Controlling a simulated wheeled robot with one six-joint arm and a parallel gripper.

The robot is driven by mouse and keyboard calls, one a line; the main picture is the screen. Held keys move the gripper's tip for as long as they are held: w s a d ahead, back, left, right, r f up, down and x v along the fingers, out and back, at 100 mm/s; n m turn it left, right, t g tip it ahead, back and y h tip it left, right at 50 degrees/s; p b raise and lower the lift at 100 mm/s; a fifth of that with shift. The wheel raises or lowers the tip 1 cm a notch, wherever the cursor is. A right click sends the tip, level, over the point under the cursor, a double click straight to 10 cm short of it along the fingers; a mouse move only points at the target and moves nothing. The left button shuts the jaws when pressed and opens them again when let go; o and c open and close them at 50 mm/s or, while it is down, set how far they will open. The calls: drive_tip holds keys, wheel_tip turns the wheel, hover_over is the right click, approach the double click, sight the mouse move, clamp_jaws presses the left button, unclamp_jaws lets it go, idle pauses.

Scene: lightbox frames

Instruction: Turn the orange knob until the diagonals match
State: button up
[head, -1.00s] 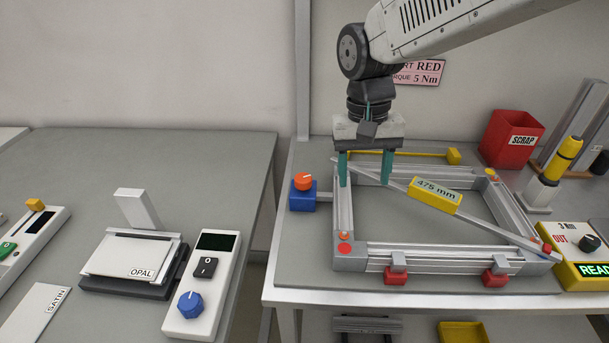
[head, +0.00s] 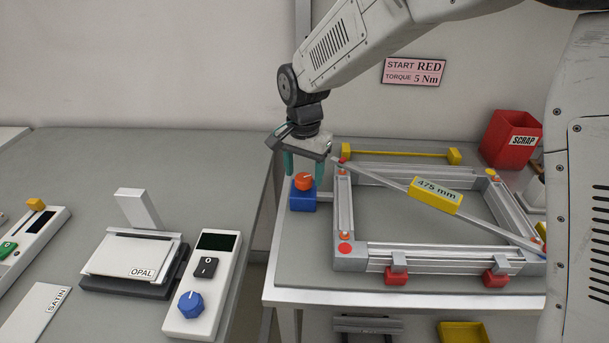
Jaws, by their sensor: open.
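The orange knob (head: 304,181) sits on top of a blue block (head: 303,200) at the left side of the metal frame (head: 420,252). My gripper (head: 304,176) points down with its two teal fingers apart, one on each side of the knob or just behind it; I cannot tell whether they touch it. A diagonal bar (head: 375,178) with a yellow gauge reading 475 mm (head: 435,196) lies across the frame from back left to front right. The bar's front right end is hidden behind my own arm.
A yellow bar (head: 400,154) lies behind the frame. Red clamps (head: 396,275) hold its front edge. A red scrap bin (head: 512,141) stands at the back right. A left table carries a panel with a blue knob (head: 190,304); a gap separates the tables.

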drive_tip(key=shift+f, duration=0.85)
drive_tip(key=c, duration=1)
drive_tip(key=n, duration=0.6)
drive_tip(key=shift+n, duration=0.3)
drive_tip(key=n, duration=0.5)
drive_tip(key=shift+n, duration=0.3)
